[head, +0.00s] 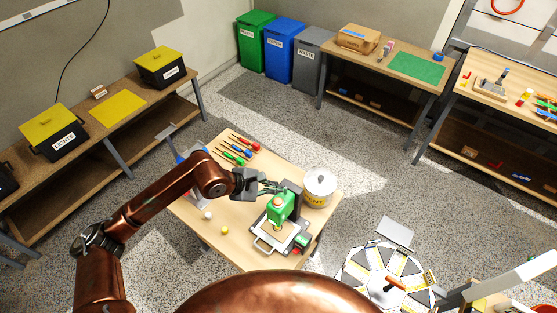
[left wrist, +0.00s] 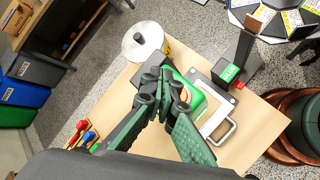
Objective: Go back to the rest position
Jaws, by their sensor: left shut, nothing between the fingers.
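My left gripper (head: 270,187) is shut and empty, above the small wooden table (head: 225,236), close to the green press-like device (head: 281,208). In the left wrist view the gripper fingers (left wrist: 167,92) come together in front of the green device (left wrist: 199,100), hiding part of it; I cannot tell whether they touch it. My right gripper is not in view.
A white lidded pot (head: 319,188) stands beside the device. Several screwdrivers (head: 236,150) lie at the table's back left, and small balls (head: 208,215) at its left. A wheel-shaped tray (head: 385,275) is at the right. Open floor (head: 335,130) lies behind the table.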

